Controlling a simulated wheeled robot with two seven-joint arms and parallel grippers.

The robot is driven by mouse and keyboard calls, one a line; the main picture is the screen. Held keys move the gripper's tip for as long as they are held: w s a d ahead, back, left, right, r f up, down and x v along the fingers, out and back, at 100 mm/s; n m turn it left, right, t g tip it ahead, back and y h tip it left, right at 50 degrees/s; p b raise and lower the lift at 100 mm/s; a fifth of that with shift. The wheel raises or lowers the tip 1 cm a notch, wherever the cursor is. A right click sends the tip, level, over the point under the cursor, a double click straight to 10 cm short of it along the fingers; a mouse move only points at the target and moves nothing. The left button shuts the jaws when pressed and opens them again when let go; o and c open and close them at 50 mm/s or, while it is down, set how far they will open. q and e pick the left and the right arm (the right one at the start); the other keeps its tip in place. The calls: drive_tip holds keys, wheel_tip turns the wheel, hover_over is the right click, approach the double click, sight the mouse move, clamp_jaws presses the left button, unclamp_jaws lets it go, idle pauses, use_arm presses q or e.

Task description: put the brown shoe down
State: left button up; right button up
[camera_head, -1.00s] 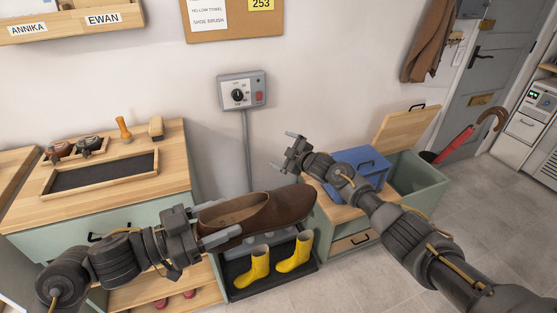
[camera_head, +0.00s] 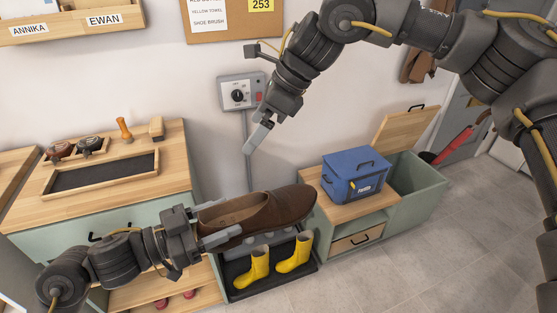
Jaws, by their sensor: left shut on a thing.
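The brown shoe (camera_head: 275,211) is in the middle of the camera_head view, its toe to the right. My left gripper (camera_head: 215,236) is shut on the shoe at its heel end, on the left. The shoe hangs over the rack with the dark tray (camera_head: 238,294) and covers part of it; I cannot tell whether it touches anything below. My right gripper (camera_head: 257,139) points down and left in front of the wall, above the shoe and apart from it. Its fingers overlap in this view, so their opening is unclear.
Yellow boots (camera_head: 259,268) stand on the tray below the shoe. A wooden top with a dark inlaid tray (camera_head: 105,172) is at left, with brushes behind it. A blue box (camera_head: 356,176) sits on the bench at right, beside an open bin (camera_head: 418,184). The floor at right is clear.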

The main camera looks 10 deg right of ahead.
sight(265, 207)
use_arm(q)
drive_tip(key=shift+w, duration=0.25)
use_arm(e)
drive_tip(key=s+d+f+n+g+h, duration=0.1)
drive_tip(key=s+d+f+n, duration=0.1)
drive_tip(key=s+d+f+n+g+h, duration=0.1)
drive_tip(key=s+d+f+n, duration=0.1)
drive_tip(key=s+f+n, duration=0.1)
drive_tip(key=shift+d+f+g, duration=0.1)
drive_tip(key=shift+d+g, duration=0.15)
drive_tip(key=shift+g, duration=0.15)
use_arm(q)
drive_tip(key=shift+s, duration=0.15)
use_arm(e)
drive_tip(key=shift+s+n, duration=0.4)
drive_tip(key=shift+n, duration=0.6)
drive_tip(key=shift+a+f, duration=0.15)
drive_tip(key=shift+f, duration=0.2)
drive_tip(key=x, duration=1.1)
drive_tip(key=shift+s+f, duration=0.1)
